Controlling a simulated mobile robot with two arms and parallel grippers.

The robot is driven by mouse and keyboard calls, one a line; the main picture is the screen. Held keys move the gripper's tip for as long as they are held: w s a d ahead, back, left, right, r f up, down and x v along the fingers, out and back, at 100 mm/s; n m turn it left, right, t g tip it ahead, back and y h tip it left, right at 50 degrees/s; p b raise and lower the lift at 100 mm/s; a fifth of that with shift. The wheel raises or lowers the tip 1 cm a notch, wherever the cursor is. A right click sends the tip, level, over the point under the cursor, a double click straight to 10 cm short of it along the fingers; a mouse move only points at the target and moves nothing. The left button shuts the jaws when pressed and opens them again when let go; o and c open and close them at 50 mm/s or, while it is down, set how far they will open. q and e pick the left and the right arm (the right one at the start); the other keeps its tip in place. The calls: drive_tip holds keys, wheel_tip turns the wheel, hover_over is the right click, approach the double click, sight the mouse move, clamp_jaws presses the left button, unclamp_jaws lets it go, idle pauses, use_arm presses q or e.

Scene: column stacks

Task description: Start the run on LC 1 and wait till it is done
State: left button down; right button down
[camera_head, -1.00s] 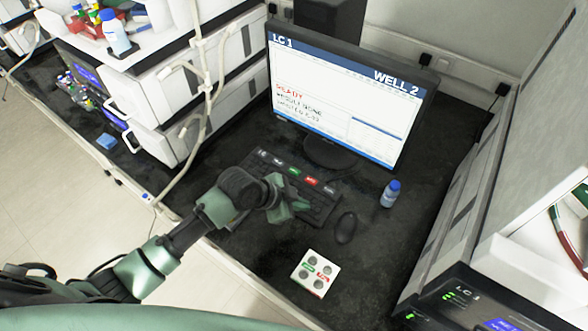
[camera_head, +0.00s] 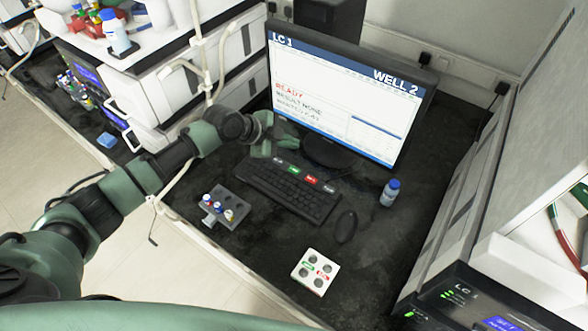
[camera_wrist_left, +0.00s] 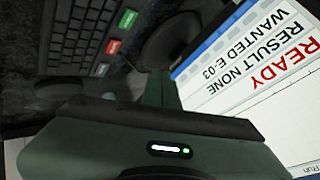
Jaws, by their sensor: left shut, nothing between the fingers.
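The monitor (camera_head: 340,100) is headed "LC 1" and "WELL 2". In the left wrist view its screen (camera_wrist_left: 250,75) reads "READY", "RESULT NONE" and "WANTED E-03"; the word "Run" shows at the lower right edge. The keyboard (camera_head: 285,190) in front has a green key (camera_head: 294,170) and a red key (camera_head: 311,179) in its back row; the green key (camera_wrist_left: 127,19) also shows in the left wrist view. My left gripper (camera_head: 272,144) is shut and empty, behind the keyboard's left end and beside the screen's lower left corner. My right gripper is out of view.
A grey rack (camera_head: 222,208) with capped vials stands left of the keyboard. A mouse (camera_head: 346,226), a blue-capped bottle (camera_head: 390,192) and a white block with round holes (camera_head: 315,271) are on the bench. The LC 1 instrument (camera_head: 470,300) is at the lower right.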

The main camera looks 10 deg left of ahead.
use_arm(q)
drive_tip(key=b, duration=0.6)
hover_over(291, 171)
wheel_tip(291, 171, down, 8)
drive_tip(key=shift+f, duration=0.45)
idle(1.4)
drive_tip(key=shift+f+b, duration=0.35)
drive_tip(key=shift+b, duration=0.35)
drive_tip(key=shift+f+b, duration=0.45)
drive_tip(key=shift+r, duration=0.15)
idle(0.5)
drive_tip(key=shift+r+p, duration=0.55)
drive_tip(key=shift+r, duration=0.15)
drive_tip(key=shift+r, duration=0.1)
